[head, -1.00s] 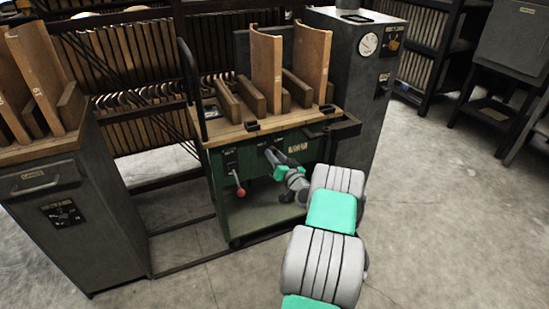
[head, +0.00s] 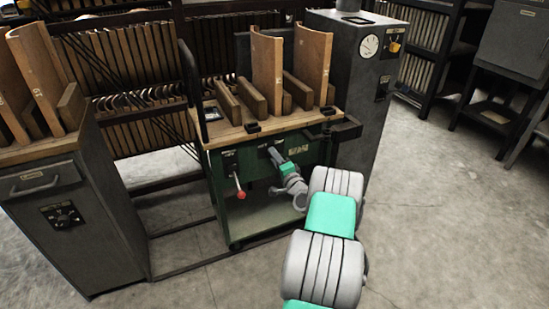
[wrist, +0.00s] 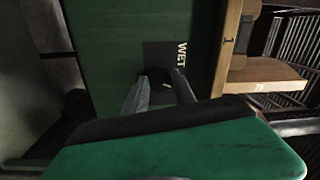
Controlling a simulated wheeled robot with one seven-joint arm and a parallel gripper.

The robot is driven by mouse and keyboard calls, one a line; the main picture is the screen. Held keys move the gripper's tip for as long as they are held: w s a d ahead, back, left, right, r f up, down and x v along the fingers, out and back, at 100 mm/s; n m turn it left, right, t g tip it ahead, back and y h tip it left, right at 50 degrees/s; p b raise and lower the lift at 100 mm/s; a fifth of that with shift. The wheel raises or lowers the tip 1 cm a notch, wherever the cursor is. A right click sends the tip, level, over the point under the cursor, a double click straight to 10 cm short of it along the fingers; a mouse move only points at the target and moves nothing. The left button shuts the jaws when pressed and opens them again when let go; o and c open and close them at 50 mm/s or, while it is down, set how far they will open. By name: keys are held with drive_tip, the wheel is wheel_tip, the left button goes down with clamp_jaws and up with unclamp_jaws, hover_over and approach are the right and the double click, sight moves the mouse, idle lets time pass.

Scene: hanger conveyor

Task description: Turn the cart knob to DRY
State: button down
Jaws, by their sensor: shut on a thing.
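The green cart (head: 255,167) stands in the middle of the head view with a wooden top. My gripper (head: 275,156) is at its front panel, right of a lever with a red ball (head: 240,194). In the wrist view my gripper's grey fingers (wrist: 159,82) are shut on the dark knob (wrist: 157,73), which is mostly hidden between them. The knob sits on a dark plate (wrist: 158,53). The word WET (wrist: 181,54) is readable on the plate, turned sideways. I cannot read DRY, and the knob's pointing direction is hidden.
A grey cabinet with a round gauge (head: 369,45) stands close on the cart's right. Another grey cabinet (head: 75,225) is at the left. Wooden panels (head: 267,73) stand upright on the cart top. The floor at the right is clear.

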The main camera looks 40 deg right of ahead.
drive_tip(key=shift+r+m+p, duration=0.1)
drive_tip(key=shift+m+p, duration=0.4)
drive_tip(key=shift+m, duration=1.9)
drive_tip(key=c, duration=1)
unclamp_jaws()
drive_tip(key=shift+c, duration=0.2)
drive_tip(key=p+v, duration=0.1)
drive_tip(key=v, duration=0.6)
drive_tip(key=shift+s+a, duration=0.25)
drive_tip(key=shift+s, duration=0.05)
